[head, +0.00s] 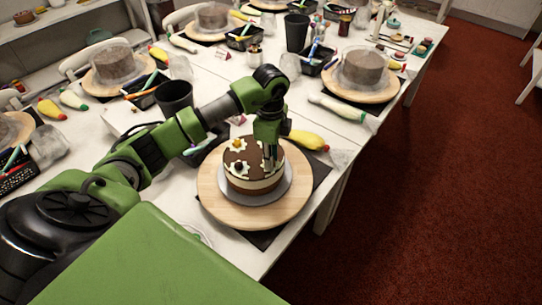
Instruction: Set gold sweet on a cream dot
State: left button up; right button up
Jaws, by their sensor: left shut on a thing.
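A round cake (240,180) with a brown top and cream sides stands on a grey board (283,190) on a wooden turntable (215,202). Several cream dots lie around its top. A small gold-orange sweet (238,143) shows at the far side of the top, and a dark one (238,167) nearer the front. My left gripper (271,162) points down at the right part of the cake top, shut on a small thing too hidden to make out. I cannot tell whether that thing touches the cake. My right gripper is out of view.
A dark mat (262,238) lies under the turntable near the table's right edge. A yellow piping bag (308,140) lies behind the cake. A black cup (175,97) stands at the back left. Other cakes on turntables (362,88) stand farther back.

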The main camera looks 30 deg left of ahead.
pick_arm(q)
jog(key=o, duration=0.8)
jog(key=shift+f, duration=0.1)
jog(key=shift+c, duration=0.2)
jog(key=shift+r, duration=0.5)
notch_tip(320, 180, up, 12)
jog(key=b, duration=0.1)
jog(key=shift+f+b, duration=0.25)
jog(key=shift+b, duration=0.1)
jog(key=shift+s+f, duration=0.1)
